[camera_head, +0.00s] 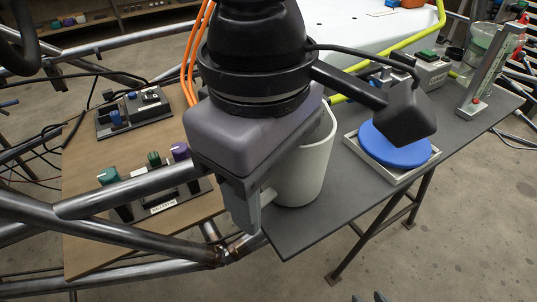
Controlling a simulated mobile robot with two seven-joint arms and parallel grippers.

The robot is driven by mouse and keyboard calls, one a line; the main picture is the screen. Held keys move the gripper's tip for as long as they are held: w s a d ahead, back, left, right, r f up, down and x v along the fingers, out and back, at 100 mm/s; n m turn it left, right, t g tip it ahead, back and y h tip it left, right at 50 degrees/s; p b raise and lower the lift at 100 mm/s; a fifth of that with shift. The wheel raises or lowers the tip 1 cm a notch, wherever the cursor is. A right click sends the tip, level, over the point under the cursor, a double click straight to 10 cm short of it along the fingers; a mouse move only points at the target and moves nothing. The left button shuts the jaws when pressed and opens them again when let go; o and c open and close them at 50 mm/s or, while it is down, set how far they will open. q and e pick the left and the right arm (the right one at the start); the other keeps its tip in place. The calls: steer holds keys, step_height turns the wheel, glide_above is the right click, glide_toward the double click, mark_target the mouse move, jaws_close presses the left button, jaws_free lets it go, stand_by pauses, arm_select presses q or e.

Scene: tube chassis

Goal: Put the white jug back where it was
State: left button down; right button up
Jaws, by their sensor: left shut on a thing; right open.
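The white jug (305,168) is upright over the left end of the dark grey table (345,205). Its upper left part is hidden behind my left gripper (252,208). That gripper comes down from the top of the view and is shut on the jug at its left side, where the handle seems to be; the exact grip is partly covered. The jug's base is at or close to the table top; I cannot tell whether it touches. My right gripper is not in view.
A blue disc (393,148) lies in a light square tray (400,178) right of the jug. Grey boxes (430,70) and a clear container (478,55) stand farther back. Metal chassis tubes (120,240) and a brown board with knobbed panels (150,195) lie left.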

arm_select(q)
steer(key=shift+f, duration=0.15)
steer(key=c, duration=0.5)
jaws_free()
steer(key=shift+r, duration=0.5)
step_height(320, 180, up, 11)
steer(key=shift+s+r+p, duration=0.1)
steer(key=shift+r+p, duration=0.1)
steer(key=shift+p, duration=1)
steer(key=shift+f, duration=0.1)
